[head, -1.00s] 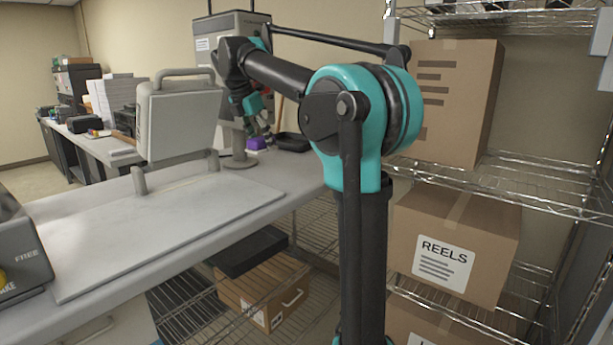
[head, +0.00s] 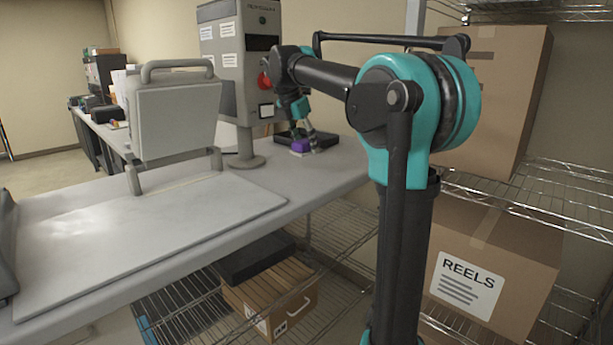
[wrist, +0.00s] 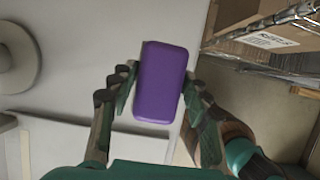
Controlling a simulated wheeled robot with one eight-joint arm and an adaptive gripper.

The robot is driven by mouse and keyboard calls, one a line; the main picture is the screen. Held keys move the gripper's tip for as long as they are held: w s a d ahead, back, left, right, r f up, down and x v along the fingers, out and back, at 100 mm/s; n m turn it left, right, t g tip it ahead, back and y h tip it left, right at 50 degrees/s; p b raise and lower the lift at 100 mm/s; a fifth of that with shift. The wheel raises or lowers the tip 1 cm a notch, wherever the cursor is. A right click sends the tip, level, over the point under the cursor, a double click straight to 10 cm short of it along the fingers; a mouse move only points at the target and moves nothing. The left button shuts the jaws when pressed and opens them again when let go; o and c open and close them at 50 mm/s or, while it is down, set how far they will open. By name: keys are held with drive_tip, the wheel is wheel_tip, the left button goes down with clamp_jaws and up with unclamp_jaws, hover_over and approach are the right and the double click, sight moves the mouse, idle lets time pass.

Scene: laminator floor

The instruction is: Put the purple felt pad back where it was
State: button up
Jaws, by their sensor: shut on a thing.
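The purple felt pad (head: 300,146) is a small rounded block at the far right end of the grey bench, low at the bench top. In the wrist view the pad (wrist: 160,82) stands lengthwise between the two fingers. My gripper (wrist: 160,76) is shut on it, one finger on each long side. In the head view my gripper (head: 308,146) points down at the pad and partly covers it. I cannot tell whether the pad touches the bench.
A black tray (head: 328,138) lies just behind the pad. A grey machine (head: 236,70) on a round-footed post stands left of it. A press with a raised lid (head: 176,115) is nearer. Wire shelves with cartons (head: 470,275) stand right. Bench between is clear.

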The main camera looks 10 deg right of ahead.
sight(296, 146)
wheel_tip(296, 146, down, 10)
drive_tip(key=shift+f, duration=0.25)
idle(0.4)
drive_tip(key=o, duration=1.2)
drive_tip(key=shift+f, duration=0.1)
drive_tip(key=v, duration=1.2)
drive_tip(key=shift+r, duration=0.25)
